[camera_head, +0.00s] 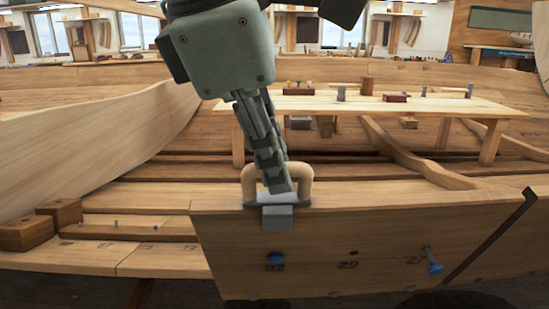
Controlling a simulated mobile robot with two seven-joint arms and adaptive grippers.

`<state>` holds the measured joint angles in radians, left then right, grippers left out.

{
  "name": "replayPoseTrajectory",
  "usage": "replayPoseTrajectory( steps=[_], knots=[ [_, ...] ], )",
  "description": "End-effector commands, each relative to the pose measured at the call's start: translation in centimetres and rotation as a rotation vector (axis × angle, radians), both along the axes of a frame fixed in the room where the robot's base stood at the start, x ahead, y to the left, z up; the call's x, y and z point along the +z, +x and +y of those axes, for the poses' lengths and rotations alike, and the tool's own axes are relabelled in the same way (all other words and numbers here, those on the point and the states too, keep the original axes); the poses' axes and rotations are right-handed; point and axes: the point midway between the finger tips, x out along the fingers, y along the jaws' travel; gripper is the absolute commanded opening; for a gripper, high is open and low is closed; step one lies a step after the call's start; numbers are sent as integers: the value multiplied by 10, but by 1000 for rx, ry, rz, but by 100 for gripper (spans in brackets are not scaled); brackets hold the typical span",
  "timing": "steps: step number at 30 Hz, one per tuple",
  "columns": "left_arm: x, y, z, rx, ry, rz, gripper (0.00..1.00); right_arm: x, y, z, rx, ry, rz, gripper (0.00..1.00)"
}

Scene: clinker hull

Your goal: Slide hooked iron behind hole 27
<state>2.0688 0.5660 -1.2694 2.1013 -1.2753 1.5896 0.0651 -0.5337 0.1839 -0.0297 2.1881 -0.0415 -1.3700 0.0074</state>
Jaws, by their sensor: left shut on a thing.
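The hooked iron is a grey metal piece (278,216) with a pale wooden loop handle (304,172). It sits at the top edge of the near plank (340,225), with a grey block showing on the plank's front face. My left gripper (276,187) comes down from above and is shut on the handle; its fingers hide the handle's middle. Hole 27 is at the right of the plank, where a blue-headed nail (434,267) sticks out beside the number. The iron is well left of it. Any part of the iron behind the plank is hidden. My right gripper is not in view.
A dark hole (354,252) marked 29 and another blue head (275,257) lie along the plank. A dark strip (492,236) crosses its right end. Wooden blocks (60,211) stand at left. Behind is a bench (400,105) with small tools; a curved rib (415,158) meets the plank.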

Motion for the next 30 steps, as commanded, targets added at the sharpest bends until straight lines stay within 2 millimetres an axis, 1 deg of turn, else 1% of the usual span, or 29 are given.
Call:
replayPoseTrajectory(
  steps=[8,24,30],
  knots=[
    [2,0,-4,-1,-3,-4,0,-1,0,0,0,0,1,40],
    [1,2,-43,-2,-3,-1,0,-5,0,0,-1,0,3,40],
    [1,2,-54,-3,-2,-1,0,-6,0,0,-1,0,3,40]
  ],
)
